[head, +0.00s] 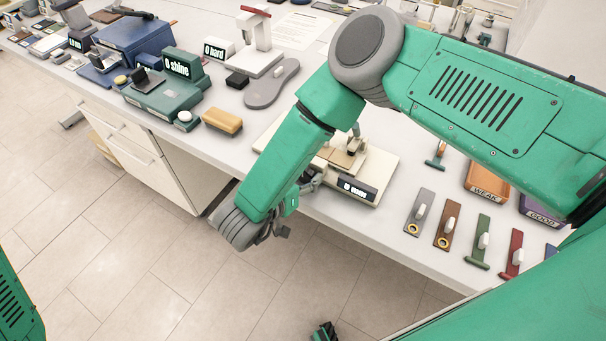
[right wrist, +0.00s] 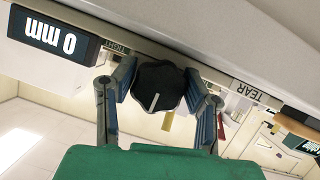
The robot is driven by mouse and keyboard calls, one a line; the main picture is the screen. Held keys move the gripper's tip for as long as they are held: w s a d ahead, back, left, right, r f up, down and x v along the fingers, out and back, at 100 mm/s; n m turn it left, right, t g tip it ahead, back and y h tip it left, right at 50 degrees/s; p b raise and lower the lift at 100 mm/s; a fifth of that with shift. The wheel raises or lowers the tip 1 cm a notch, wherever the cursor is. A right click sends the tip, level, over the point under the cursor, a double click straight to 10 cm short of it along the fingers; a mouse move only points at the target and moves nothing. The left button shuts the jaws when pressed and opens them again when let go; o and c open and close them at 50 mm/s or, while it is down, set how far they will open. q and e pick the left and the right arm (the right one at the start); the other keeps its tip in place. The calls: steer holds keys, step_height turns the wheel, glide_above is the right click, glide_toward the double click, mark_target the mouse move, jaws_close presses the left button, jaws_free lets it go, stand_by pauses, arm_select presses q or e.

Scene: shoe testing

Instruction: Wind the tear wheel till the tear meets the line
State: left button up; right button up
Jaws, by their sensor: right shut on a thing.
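The tear tester (head: 378,172) is a cream machine at the bench's front edge, partly hidden behind my right arm. Its small display (head: 357,188) is too small to read surely. In the right wrist view, the tear wheel (right wrist: 158,84) is a black knob with a white mark, beside a TEAR label (right wrist: 256,94). My right gripper (right wrist: 160,92) is shut on the wheel, one finger on each side. A black display (right wrist: 52,38) reads 0 mm upside down beside a TIGHT label. The tear and line are not visible. A dark green-black tip (head: 325,331) at the bottom seems to be my left gripper.
Strips with white clips, such as a green one (head: 481,243), lie right of the tester. An orange WEAK tray (head: 487,183) and purple GOOD tray (head: 540,211) stand beyond. A grey sole (head: 271,88) and yellow block (head: 222,121) lie left. The floor in front is clear.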

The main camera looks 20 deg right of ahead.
steer(key=shift+a+r, duration=0.1)
steer(key=shift+m+y+p, duration=0.3)
steer(key=shift+m+t+y+p, duration=0.3)
steer(key=shift+m+t+p, duration=0.2)
steer(key=shift+m+t, duration=0.15)
steer(key=shift+a+m+t+y+p, duration=0.15)
steer(key=shift+m+t+y+p, duration=0.4)
steer(key=shift+m, duration=0.7)
steer(key=o, duration=1)
steer(key=shift+o, duration=0.8)
steer(key=shift+s, duration=0.1)
steer(key=shift+a+t, duration=0.2)
steer(key=shift+t, duration=0.1)
